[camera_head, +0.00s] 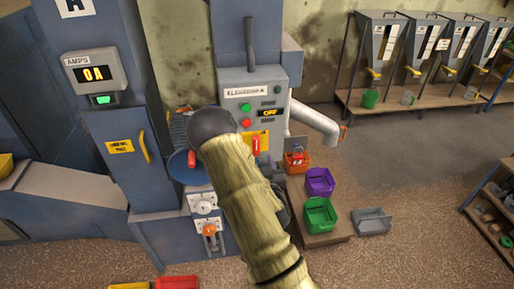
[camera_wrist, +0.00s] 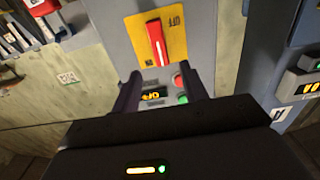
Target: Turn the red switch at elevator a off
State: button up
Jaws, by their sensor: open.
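The control panel labelled Elevator A (camera_head: 243,96) is on the grey column. Its display (camera_head: 269,113) reads OFF. The red switch (camera_head: 256,147) is a red lever on a yellow plate, low on the panel, pointing roughly up and down. In the wrist view, which is upside down, the red switch (camera_wrist: 157,43) lies beyond my fingertips, with an OFF mark on the yellow plate (camera_wrist: 176,44) near its upper end.
Green and red buttons sit beside the display (camera_wrist: 153,96). An AMPS meter (camera_head: 95,73) reads 0 A on the blue cabinet at left. A grey pipe (camera_head: 315,122) juts out right of the panel. Purple (camera_head: 319,181) and green (camera_head: 320,214) bins stand below.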

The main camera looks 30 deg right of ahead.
aim_at(257, 146)
jog(key=p+x, duration=0.3)
jog(key=x, duration=0.5)
jog(key=shift+w+d, duration=0.1)
jog(key=shift+w, duration=0.2)
grip_shut()
